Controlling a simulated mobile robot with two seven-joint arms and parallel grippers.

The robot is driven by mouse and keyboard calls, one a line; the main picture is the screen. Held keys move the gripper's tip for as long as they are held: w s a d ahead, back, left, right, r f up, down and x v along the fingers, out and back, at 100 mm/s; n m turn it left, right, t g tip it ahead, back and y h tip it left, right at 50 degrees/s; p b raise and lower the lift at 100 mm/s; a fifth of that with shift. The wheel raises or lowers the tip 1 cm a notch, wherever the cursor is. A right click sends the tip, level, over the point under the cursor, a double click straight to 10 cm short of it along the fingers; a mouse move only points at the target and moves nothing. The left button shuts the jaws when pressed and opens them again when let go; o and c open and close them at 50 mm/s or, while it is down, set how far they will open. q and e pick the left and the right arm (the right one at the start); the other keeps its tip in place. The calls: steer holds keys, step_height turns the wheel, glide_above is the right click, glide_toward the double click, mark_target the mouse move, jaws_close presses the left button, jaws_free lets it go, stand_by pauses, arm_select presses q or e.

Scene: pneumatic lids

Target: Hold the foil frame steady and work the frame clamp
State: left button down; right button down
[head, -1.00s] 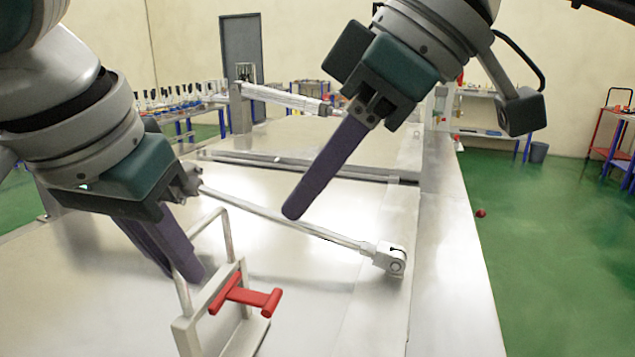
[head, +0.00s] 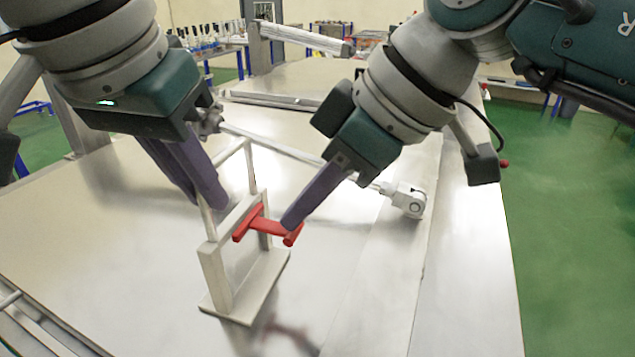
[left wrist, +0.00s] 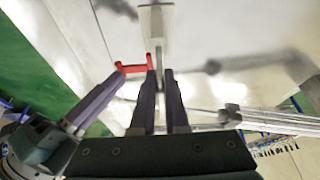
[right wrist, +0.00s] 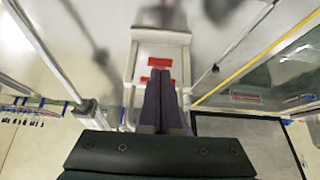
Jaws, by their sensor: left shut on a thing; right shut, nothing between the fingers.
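The foil frame (head: 215,278) stands upright on its pale base plate on the steel table, with a thin hoop handle on top. Its red frame clamp (head: 266,226) sticks out from the crossbar; it also shows in the left wrist view (left wrist: 133,67) and the right wrist view (right wrist: 158,63). My left gripper (head: 208,198) is shut on the hoop handle of the frame, left of the clamp. My right gripper (head: 289,222) is shut and empty, its fingertips at the outer end of the red clamp. Contact there is not certain.
A long silver cylinder rod runs behind the frame to a pivot block (head: 407,200) on the right. Another silver cylinder (head: 305,40) stands farther back. The steel table (head: 350,270) is clear in front and to the right.

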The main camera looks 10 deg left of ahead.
steer(key=shift+d+f+y, duration=0.15)
steer(key=shift+f+y, duration=0.1)
steer(key=shift+y, duration=0.15)
steer(key=shift+f+y, duration=0.15)
steer(key=shift+y, duration=0.15)
steer(key=shift+s+d+f+y, duration=0.1)
steer(key=shift+d+f+y, duration=0.2)
steer(key=shift+f+y, duration=0.45)
steer(key=f+y, duration=0.1)
steer(key=f+t+y, duration=0.1)
steer(key=y, duration=0.1)
steer(key=shift+d, duration=0.1)
steer(key=shift+a+f, duration=0.15)
steer(key=shift+f, duration=0.5)
steer(key=shift+a+f, duration=0.15)
steer(key=shift+f, duration=0.45)
steer(key=shift+r, duration=0.1)
steer(key=shift+r, duration=0.75)
